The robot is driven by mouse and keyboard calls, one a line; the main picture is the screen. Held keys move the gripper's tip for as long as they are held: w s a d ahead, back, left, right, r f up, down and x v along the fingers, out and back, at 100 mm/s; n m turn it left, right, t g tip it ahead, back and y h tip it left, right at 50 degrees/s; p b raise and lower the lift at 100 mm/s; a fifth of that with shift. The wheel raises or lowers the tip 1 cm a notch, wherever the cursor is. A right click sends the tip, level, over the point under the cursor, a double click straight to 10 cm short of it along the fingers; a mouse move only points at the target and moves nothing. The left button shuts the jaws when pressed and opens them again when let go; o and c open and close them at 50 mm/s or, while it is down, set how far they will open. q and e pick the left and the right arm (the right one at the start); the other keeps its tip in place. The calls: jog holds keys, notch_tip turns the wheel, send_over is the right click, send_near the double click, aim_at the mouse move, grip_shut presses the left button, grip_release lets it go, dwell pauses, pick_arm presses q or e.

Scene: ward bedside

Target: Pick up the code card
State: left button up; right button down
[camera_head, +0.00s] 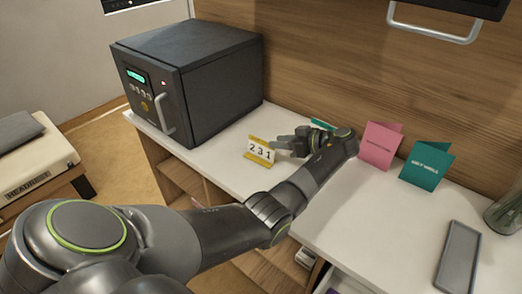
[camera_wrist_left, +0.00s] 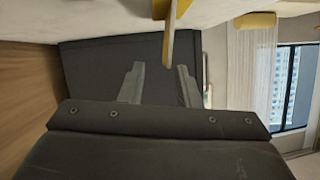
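The code card (camera_head: 261,150), white with yellow bands and the digits 231, stands on the white counter (camera_head: 225,160) in front of the safe. My left gripper (camera_head: 284,146) is low over the counter, just right of the card, with its fingers pointing toward it. In the left wrist view the two fingers (camera_wrist_left: 160,68) are apart, and the card (camera_wrist_left: 170,32) shows nearly edge-on at the fingertips, closer to the right finger. I cannot tell whether a finger touches it. My right gripper is out of view.
A dark safe (camera_head: 215,85) with a keypad stands behind the card. A pink card (camera_head: 380,147) and a teal card (camera_head: 427,166) stand to the right. Another teal item (camera_head: 322,124) is partly hidden behind my gripper. A grey tray (camera_head: 458,258) and a glass vase (camera_head: 507,213) are at far right.

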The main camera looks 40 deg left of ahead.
aim_at(262, 144)
pick_arm(q)
jog(key=x, duration=0.2)
jog(key=p+x, duration=0.1)
jog(key=x, duration=0.1)
jog(key=s+x, duration=0.1)
jog(key=x, duration=0.1)
jog(key=shift+a+r+p, duration=0.1)
jog(key=shift+r+p, duration=0.1)
jog(key=shift+p, duration=0.15)
jog(key=shift+w+a+f, duration=0.1)
jog(key=shift+a+f, duration=0.15)
jog(key=shift+a, duration=0.15)
jog(key=shift+d, duration=0.1)
grip_shut()
